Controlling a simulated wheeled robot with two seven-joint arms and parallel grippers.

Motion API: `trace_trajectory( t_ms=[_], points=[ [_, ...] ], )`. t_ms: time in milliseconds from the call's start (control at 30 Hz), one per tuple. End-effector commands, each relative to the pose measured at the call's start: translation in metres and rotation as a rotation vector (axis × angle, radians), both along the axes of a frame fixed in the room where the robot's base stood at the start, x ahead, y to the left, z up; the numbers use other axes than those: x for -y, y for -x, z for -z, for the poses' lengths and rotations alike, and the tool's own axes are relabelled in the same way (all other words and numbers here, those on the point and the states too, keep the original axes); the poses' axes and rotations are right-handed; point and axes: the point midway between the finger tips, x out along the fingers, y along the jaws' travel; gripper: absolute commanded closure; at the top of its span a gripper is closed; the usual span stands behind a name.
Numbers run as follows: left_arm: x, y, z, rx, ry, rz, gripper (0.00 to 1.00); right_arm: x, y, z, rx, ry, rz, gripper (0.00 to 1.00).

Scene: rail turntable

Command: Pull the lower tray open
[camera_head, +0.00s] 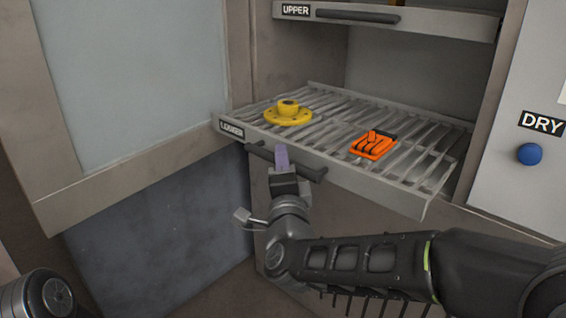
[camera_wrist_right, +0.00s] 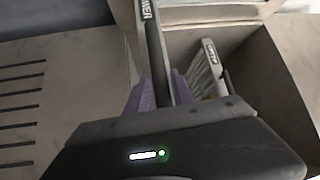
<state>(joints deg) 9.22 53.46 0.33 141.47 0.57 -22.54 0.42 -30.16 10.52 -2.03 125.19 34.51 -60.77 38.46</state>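The lower tray (camera_head: 222,125) is a grey slatted rack that stands out from the cabinet front, with a "LOWER" label at its left. Its dark bar handle (camera_head: 311,172) runs along the front edge. My right gripper (camera_head: 282,158) is at the handle, coming from the front. In the right wrist view the handle (camera_wrist_right: 154,45) passes between the purple fingers (camera_wrist_right: 160,92), which look closed on it. A yellow flanged part (camera_head: 288,112) and an orange part (camera_head: 372,146) lie on the tray. My left gripper is out of view.
The upper tray (camera_head: 440,24) is above, with its own dark handle (camera_head: 357,16). An open cabinet door (camera_head: 130,85) stands at the left. A panel with a "DRY" label and blue button (camera_head: 530,154) is at the right.

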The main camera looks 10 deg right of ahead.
Motion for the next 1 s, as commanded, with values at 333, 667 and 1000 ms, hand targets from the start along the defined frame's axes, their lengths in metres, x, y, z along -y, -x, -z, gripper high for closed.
trace_trajectory(
  t_ms=[333, 667, 1000],
  points=[
    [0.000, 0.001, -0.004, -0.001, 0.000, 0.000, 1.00, -0.002, 0.018, 0.001, 0.001, -0.001, -0.001, 0.71],
    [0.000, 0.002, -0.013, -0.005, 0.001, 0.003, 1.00, -0.006, 0.069, 0.008, 0.000, 0.000, 0.000, 0.71],
    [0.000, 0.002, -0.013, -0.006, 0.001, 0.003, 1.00, -0.007, 0.077, 0.011, 0.000, 0.000, 0.000, 0.71]
  ],
)
